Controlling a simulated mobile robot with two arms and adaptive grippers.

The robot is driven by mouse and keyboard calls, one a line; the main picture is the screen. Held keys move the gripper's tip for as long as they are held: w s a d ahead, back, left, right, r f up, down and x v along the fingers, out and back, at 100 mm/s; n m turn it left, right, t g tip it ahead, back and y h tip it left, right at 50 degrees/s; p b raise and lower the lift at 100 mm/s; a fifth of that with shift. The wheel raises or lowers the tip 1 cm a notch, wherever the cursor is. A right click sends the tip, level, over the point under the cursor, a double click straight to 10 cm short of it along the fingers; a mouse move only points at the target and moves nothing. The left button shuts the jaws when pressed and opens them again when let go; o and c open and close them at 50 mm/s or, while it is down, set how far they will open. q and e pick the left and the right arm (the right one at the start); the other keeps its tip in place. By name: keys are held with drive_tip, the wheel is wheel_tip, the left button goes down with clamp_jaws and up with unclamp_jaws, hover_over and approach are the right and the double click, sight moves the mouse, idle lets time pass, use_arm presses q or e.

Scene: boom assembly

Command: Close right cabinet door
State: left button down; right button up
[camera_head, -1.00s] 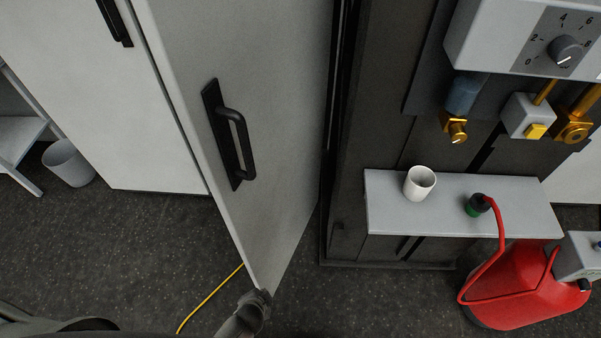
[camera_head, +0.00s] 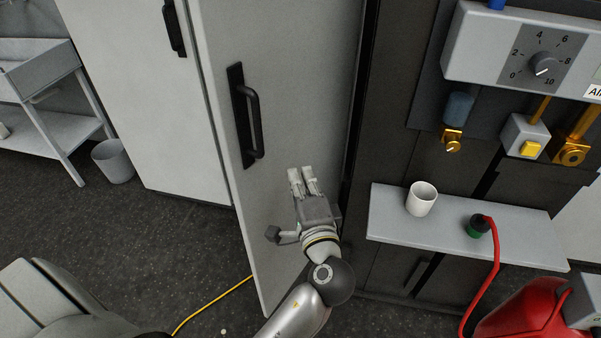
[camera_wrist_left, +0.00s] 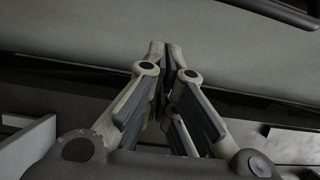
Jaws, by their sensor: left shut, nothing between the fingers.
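The right cabinet door (camera_head: 290,90) is a tall light-grey panel with a black bar handle (camera_head: 251,123). It stands ajar, its free left edge swung out in front of the left door. My left gripper (camera_head: 302,178) is in front of the door's face, below and to the right of the handle, fingers pointing at the panel. In the left wrist view its fingers (camera_wrist_left: 160,52) are together and empty, with the pale panel (camera_wrist_left: 100,28) beyond them and a dark bar at the top right. I cannot tell whether the fingertips touch the door. My right gripper is not in view.
The left cabinet door (camera_head: 140,100) looks closed. A grey shelf (camera_head: 440,240) with a white mug (camera_head: 421,199) is close on the right, beside a red tank (camera_head: 535,315). A yellow cable (camera_head: 215,303) lies on the floor. A bin (camera_head: 113,163) stands at left.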

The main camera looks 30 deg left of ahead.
use_arm(q)
drive_tip(key=p, duration=0.2)
approach(276, 133)
drive_tip(key=w+d, duration=0.2)
drive_tip(key=a+p, duration=0.1)
drive_tip(key=a, duration=0.1)
drive_tip(key=w+a+p, duration=0.1)
drive_tip(key=a, duration=0.1)
drive_tip(key=shift+w+a+r, duration=0.15)
drive_tip(key=shift+w+a, duration=0.05)
drive_tip(key=shift+a, duration=0.2)
drive_tip(key=shift+a, duration=0.1)
